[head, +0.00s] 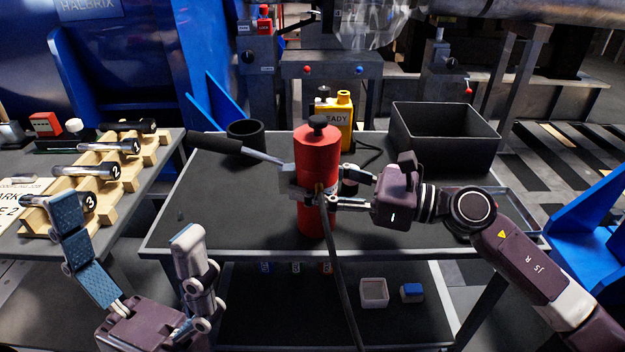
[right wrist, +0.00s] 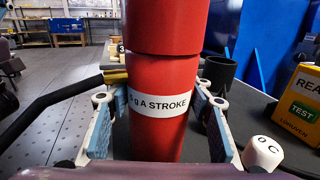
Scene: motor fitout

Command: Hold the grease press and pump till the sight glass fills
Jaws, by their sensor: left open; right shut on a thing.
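The red grease press (head: 316,155) stands upright on the dark cart top, with a black knob on its lid. Its lever ends in a black handle (head: 215,143) reaching out to the left. My right gripper (head: 322,190) is shut around the press body from the right. In the right wrist view the press (right wrist: 160,75) sits between the two fingers, with a white label reading "g A STROKE". My left gripper (head: 127,228) is open and empty at the lower left, below and apart from the handle. I cannot make out a sight glass.
A dark hose (head: 338,270) runs from the press down over the cart's front edge. A yellow tester (head: 343,112) and black cup (head: 245,134) stand behind. A black bin (head: 446,137) is at back right. Numbered tools lie in a wooden rack (head: 95,173) at left.

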